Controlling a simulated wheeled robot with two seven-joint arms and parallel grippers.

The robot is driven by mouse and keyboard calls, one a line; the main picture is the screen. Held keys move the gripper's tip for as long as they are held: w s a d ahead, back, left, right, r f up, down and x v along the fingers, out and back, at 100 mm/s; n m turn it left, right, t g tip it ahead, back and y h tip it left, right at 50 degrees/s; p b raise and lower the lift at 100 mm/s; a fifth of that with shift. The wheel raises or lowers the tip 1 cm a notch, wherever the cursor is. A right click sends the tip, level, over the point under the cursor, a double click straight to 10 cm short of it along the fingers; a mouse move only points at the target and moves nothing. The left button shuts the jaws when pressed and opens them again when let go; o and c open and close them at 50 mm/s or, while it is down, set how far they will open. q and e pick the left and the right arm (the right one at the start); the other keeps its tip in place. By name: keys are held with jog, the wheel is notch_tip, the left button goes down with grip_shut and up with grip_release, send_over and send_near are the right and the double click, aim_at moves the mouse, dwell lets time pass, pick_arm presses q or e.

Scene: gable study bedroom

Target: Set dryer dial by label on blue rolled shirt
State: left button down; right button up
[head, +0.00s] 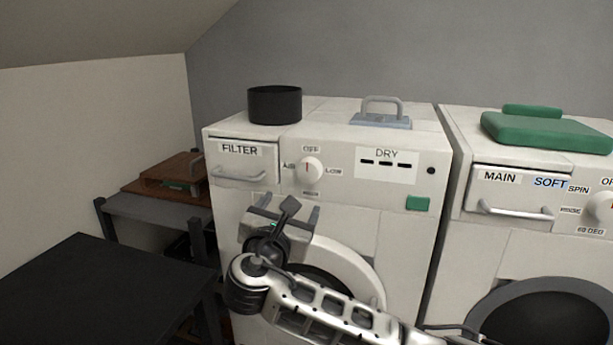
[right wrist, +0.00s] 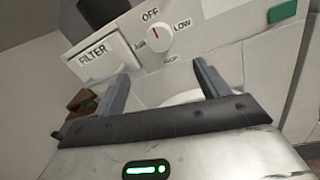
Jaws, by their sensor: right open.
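The dryer (head: 400,215), labelled DRY, has a round white dial (head: 310,170) with a red mark pointing up toward OFF. AIR is to the dial's left and LOW to its right; the label below is too small to read. The dial also shows in the right wrist view (right wrist: 159,38), beyond and above the gap between my fingertips. My right gripper (head: 285,206) is open and empty, in front of the dryer just below the dial, apart from it. No blue rolled shirt shows in either view. My left gripper is not in view.
A FILTER drawer (head: 240,165) with a handle is left of the dial. A black pot (head: 274,105) and a blue-grey handled object (head: 381,115) stand on the dryer. A dark table (head: 95,285) is at lower left.

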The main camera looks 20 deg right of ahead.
aim_at(307, 176)
jog(key=x, duration=1.5)
jog(key=shift+f, duration=0.15)
jog(key=shift+s, duration=0.1)
jog(key=c, duration=1)
